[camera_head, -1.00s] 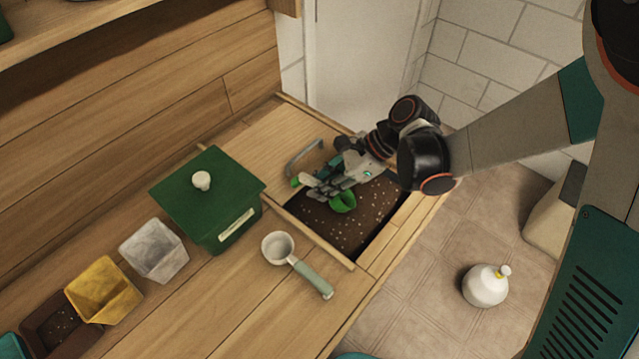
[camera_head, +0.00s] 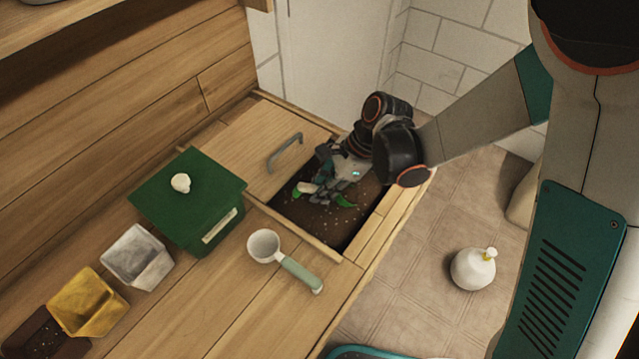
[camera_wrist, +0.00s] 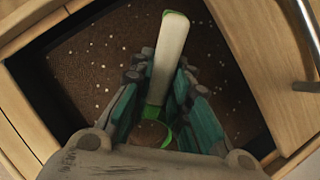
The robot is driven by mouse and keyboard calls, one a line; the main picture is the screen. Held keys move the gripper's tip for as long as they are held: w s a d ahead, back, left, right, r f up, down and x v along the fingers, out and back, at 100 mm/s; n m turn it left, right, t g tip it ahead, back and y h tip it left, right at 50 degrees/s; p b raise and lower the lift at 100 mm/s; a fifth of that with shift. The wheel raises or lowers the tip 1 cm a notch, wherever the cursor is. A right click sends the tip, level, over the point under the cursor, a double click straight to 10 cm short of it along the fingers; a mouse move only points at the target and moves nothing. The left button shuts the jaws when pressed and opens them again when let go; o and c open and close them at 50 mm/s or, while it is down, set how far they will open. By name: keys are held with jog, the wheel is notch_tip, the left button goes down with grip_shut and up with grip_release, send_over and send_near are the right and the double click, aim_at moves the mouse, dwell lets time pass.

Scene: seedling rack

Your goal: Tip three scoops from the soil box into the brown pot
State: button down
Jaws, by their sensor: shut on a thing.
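The brown pot (camera_head: 38,336) stands at the lower left of the bench in the head view, partly cut off by the frame, with speckled dark soil inside. The soil box (camera_head: 345,230) is sunk into the bench and holds dark soil with pale specks. My gripper (camera_head: 328,192) is down in the box opening, shut on a scoop with a white handle and green bowl. In the wrist view the scoop's white handle (camera_wrist: 170,55) stands up between the fingers. Its green bowl (camera_wrist: 153,132) has brown soil in it and is partly hidden by my gripper.
A green lidded box (camera_head: 190,200), a grey pot (camera_head: 138,257) and a yellow pot (camera_head: 88,302) line the bench. A second scoop (camera_head: 300,275) lies beside the soil box. A metal handle (camera_head: 285,152) rises from the wooden panel behind the opening. A white bottle (camera_head: 472,269) stands on the floor.

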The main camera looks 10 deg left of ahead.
jog(key=shift+s+a+f+t+h, duration=0.1)
jog(key=shift+a+t+h, duration=0.15)
jog(key=shift+h, duration=0.25)
jog(key=shift+s+a+f+t+h, duration=0.1)
jog(key=shift+t+h, duration=0.15)
jog(key=shift+h, duration=0.25)
jog(key=shift+a+r+h+p, duration=0.2)
jog(key=shift+r+h+p, duration=0.1)
jog(key=shift+r+p, duration=0.85)
jog(key=shift+s+a+r+t+h+p, duration=0.25)
jog(key=shift+a+r+h+p, duration=0.2)
jog(key=shift+r+p, duration=0.6)
jog(key=shift+s+a+r+t+h+p, duration=0.2)
jog(key=shift+a+r+h+p, duration=0.4)
jog(key=shift+r, duration=0.85)
jog(key=shift+s+a+r+t+h+p, duration=0.25)
jog(key=shift+a+r+h+p, duration=0.1)
jog(key=shift+r+p, duration=0.75)
jog(key=shift+r, duration=0.15)
